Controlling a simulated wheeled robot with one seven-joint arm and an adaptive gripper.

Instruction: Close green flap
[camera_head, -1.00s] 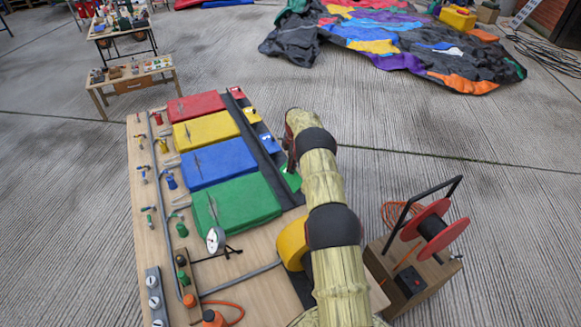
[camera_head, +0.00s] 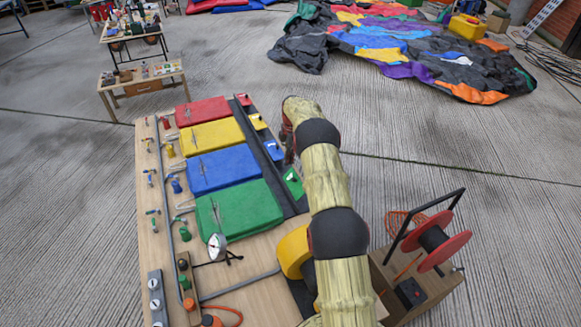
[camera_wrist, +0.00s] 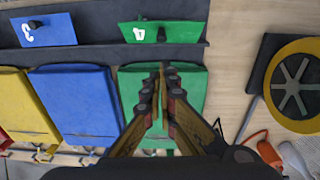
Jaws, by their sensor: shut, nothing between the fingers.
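The green flap (camera_head: 293,183) is a small panel at the right end of the row of numbered flaps along the dark strip. In the wrist view the green flap (camera_wrist: 183,32) shows a white number and a dark knob. I cannot tell how far open it stands. My gripper (camera_wrist: 163,72) is shut and empty. In the wrist view its fingertips lie over the large green pad (camera_wrist: 133,85), below the flap and apart from it in the picture. In the head view my gripper is mostly hidden behind my arm, near the blue and green flaps.
A blue flap (camera_wrist: 45,31) sits beside the green one, then yellow (camera_head: 258,121) and red (camera_head: 243,100) flaps. Blue (camera_head: 222,170), yellow and red pads lie in a row. A red cable reel (camera_head: 437,240) on a wooden box stands at right. Open concrete lies beyond the table.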

